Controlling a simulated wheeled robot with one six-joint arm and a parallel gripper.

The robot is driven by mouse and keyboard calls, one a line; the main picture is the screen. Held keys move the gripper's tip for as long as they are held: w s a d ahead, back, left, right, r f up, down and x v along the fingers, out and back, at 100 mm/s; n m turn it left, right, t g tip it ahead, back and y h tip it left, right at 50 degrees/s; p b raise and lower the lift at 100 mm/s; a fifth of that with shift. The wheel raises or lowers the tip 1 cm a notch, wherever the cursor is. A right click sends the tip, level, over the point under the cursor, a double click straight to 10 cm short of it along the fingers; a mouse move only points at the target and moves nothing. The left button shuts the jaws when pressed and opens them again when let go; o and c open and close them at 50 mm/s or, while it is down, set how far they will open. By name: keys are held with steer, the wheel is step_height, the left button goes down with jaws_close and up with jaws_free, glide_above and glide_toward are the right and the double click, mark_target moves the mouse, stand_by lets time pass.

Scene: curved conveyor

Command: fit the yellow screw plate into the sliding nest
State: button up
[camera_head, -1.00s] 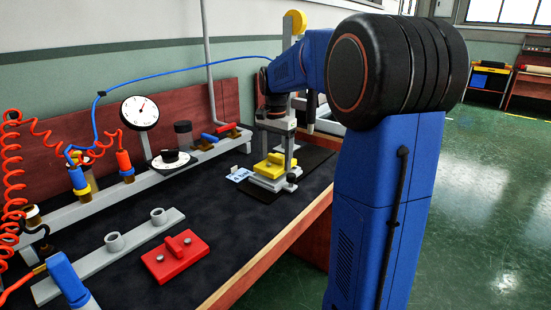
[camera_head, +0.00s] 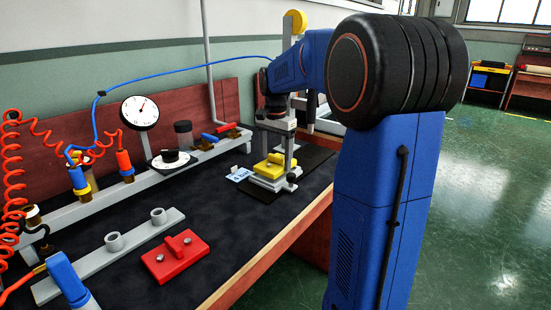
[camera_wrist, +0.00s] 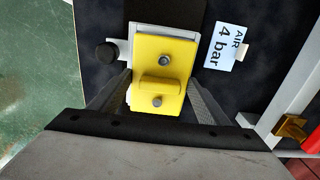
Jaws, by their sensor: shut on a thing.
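The yellow screw plate (camera_head: 270,167) sits over the pale sliding nest (camera_head: 268,184) toward the far end of the bench. In the wrist view the yellow plate (camera_wrist: 163,80) shows two screws and a raised grip between them. Pale nest edges (camera_wrist: 124,46) show at its left side. My gripper (camera_head: 272,150) points down from above, its fingers (camera_wrist: 160,95) on either side of the plate, shut on its grip. I cannot tell whether the plate is fully seated or just above the nest.
A dark knob (camera_wrist: 107,52) stands left of the nest in the wrist view; an "AIR 4 bar" card (camera_wrist: 227,46) lies to its right. A red plate (camera_head: 175,256) lies nearer on the bench, by a grey rail (camera_head: 105,258). A dial gauge (camera_head: 140,112) stands behind. Dark bench surface lies clear between.

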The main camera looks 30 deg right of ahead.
mark_target(276, 156)
steer(key=shift+f, duration=0.85)
steer(key=o, duration=1.4)
step_height(276, 156, up, 17)
steer(key=shift+r, duration=0.2)
